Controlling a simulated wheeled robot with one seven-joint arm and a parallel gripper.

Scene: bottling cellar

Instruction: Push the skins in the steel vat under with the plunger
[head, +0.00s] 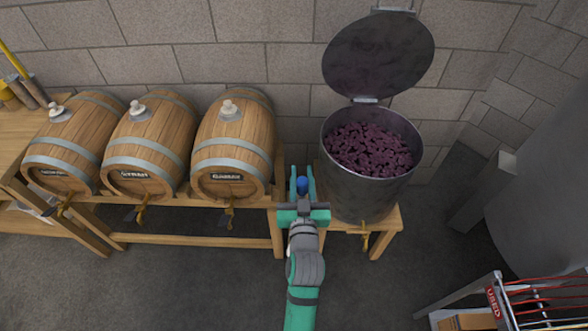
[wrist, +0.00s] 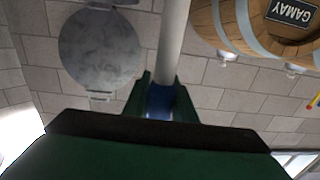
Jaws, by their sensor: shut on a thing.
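The steel vat (head: 360,196) stands right of my gripper in the head view, with its round lid (head: 378,55) tipped open against the wall. Dark purple skins (head: 368,150) fill it to a little below the rim. My gripper (head: 302,180) is left of the vat and apart from it. It is shut on the plunger, whose blue part (head: 303,186) shows between the fingers. In the wrist view the plunger's pale pole (wrist: 173,45) runs up from between the fingers (wrist: 160,97), and the lid also shows (wrist: 100,50). The plunger's pressing end is not visible.
Several wooden barrels (head: 233,150) lie on a wooden rack (head: 180,240) to the left. The vat rests on a low wooden stand (head: 388,232) with a tap below. A wire cart (head: 540,300) and a large grey tank (head: 530,190) are at right. The floor in front is clear.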

